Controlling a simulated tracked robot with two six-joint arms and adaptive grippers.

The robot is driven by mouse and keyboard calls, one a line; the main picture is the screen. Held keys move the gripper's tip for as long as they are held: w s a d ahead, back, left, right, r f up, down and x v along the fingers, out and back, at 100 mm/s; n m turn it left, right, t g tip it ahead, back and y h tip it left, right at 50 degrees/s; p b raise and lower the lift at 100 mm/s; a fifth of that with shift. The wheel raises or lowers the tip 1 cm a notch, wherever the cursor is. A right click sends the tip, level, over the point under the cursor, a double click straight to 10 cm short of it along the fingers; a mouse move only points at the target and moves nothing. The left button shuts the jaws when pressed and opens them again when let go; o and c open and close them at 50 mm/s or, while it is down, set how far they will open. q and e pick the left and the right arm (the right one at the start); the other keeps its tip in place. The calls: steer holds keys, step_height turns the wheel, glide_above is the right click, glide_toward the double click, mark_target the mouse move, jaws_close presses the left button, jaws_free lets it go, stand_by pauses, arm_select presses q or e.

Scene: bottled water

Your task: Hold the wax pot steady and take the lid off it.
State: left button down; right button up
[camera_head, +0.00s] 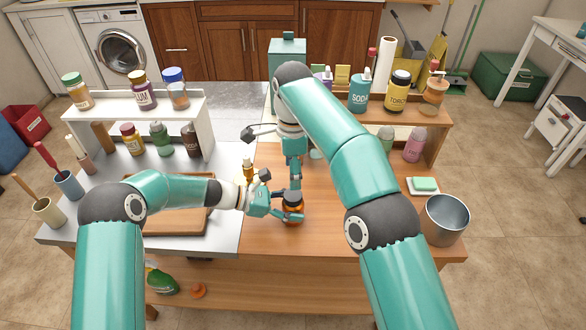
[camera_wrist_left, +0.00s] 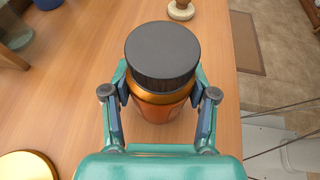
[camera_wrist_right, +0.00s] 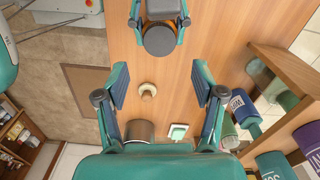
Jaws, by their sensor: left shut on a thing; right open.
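The wax pot is an amber jar (camera_wrist_left: 158,108) with a wide black lid (camera_wrist_left: 163,55) seated on its top. It stands upright on the wooden table. My left gripper (camera_wrist_left: 160,95) is shut around the jar's body, below the lid, one finger on each side. In the head view the black lid (camera_head: 292,198) shows close to my left gripper (camera_head: 284,207). My right gripper (camera_wrist_right: 160,84) is open with nothing between its fingers. In the right wrist view the lid (camera_wrist_right: 160,39) lies beyond its fingertips, apart from them.
A small round-topped wooden object (camera_wrist_right: 148,90) stands on the table between the pot and the grey bucket (camera_head: 446,218). A soap dish (camera_head: 423,186) is near the bucket. Shelves with bottles (camera_head: 372,100) stand at the back right. A brown board (camera_head: 170,222) lies at left.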

mark_target(293, 194)
steer(key=shift+m, duration=0.8)
steer(key=shift+f, duration=4)
